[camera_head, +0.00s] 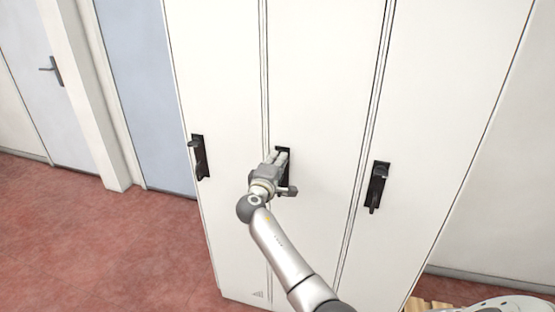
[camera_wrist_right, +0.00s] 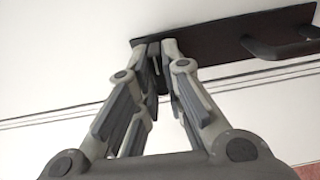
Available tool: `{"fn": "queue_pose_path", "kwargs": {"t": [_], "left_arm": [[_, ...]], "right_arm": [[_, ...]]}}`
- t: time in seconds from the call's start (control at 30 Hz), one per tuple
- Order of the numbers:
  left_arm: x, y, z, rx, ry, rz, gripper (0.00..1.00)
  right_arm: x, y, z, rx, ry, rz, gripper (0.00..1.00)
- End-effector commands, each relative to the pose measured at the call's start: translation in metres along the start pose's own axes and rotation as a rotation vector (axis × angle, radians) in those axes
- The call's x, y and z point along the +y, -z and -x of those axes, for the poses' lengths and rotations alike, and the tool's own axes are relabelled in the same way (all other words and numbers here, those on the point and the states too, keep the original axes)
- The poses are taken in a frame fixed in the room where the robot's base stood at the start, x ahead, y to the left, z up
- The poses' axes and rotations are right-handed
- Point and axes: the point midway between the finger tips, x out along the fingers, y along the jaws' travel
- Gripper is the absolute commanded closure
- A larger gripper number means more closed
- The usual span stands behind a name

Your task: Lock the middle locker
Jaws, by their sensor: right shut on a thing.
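The middle locker door (camera_head: 320,80) stands flush between its neighbours, with a dark lock plate (camera_head: 285,151) on its left side. My right gripper (camera_head: 281,156) is at the upper part of this plate, its fingers closed together. In the right wrist view the fingertips (camera_wrist_right: 154,50) meet at one end of the dark plate (camera_wrist_right: 225,38), around a small dark part, apparently the lock knob, mostly hidden between them. The dark handle (camera_wrist_right: 285,45) stands out farther along the plate, clear of the fingers. The knob's turn angle cannot be seen. My left gripper is not in view.
The left locker (camera_head: 215,70) and right locker (camera_head: 455,80) have similar dark handles, the left handle (camera_head: 200,157) and right handle (camera_head: 376,187). Red floor (camera_head: 90,240) is open at the left. A wooden item (camera_head: 425,304) shows at the bottom right.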

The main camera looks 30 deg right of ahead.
Motion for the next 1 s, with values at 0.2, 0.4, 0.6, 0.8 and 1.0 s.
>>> {"fn": "queue_pose_path", "kwargs": {"t": [0.2,0.4,0.6,0.8,1.0], "left_arm": [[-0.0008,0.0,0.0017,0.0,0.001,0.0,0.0],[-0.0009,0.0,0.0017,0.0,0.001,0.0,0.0],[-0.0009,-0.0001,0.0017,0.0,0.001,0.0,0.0],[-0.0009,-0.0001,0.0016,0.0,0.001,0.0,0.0],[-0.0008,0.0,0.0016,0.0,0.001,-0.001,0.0]], "right_arm": [[0.002,0.0009,-0.0003,0.003,-0.004,0.038,1.0],[0.0017,0.0011,-0.0002,0.003,-0.004,0.044,1.0],[0.0017,0.001,-0.0002,0.003,-0.004,0.045,1.0],[0.0013,0.0007,-0.0002,0.002,-0.003,0.044,0.69],[0.0004,0.0004,-0.0001,0.001,-0.002,0.043,0.69]]}}
